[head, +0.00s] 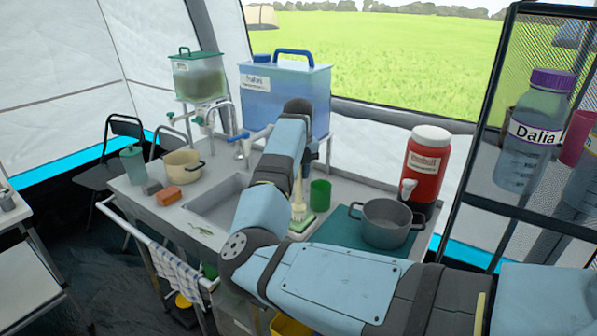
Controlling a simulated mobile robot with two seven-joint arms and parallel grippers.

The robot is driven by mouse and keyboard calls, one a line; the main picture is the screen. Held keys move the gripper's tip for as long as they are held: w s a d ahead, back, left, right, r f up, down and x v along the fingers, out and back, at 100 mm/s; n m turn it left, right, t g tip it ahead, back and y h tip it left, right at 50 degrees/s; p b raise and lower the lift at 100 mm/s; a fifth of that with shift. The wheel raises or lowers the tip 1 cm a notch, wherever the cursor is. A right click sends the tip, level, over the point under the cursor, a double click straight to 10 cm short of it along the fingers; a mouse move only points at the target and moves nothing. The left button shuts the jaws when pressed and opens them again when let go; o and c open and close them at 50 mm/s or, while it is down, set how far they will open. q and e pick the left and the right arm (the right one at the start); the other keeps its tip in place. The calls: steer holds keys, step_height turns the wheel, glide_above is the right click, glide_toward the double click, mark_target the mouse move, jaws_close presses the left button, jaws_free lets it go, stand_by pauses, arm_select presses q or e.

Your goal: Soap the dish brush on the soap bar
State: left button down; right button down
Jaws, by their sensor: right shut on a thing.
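The dish brush (298,210) stands upright with pale bristles down, right of the sink. My right arm reaches in from the right, and its gripper (299,174) is shut on the brush's handle, mostly hidden behind my forearm. An orange-brown block (169,196), which looks like the soap bar, lies on the counter left of the sink. A small green and pale block (303,226) lies just under or behind the bristles; I cannot tell whether they touch, or whether it is soap or a sponge. My left gripper is not in view.
The sink basin (212,207) is partly hidden by my arm. A green cup (320,194), grey pot (385,222) and red drink cooler (426,165) stand to its right. A cream pot (183,164) and grey block (151,187) are at left. A blue water tank (270,97) stands behind.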

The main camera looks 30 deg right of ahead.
steer(key=shift+f, duration=0.5)
stand_by(0.3)
steer(key=shift+s+f, duration=0.1)
stand_by(0.8)
steer(key=shift+r+p, duration=1.7)
steer(key=shift+r, duration=1.9)
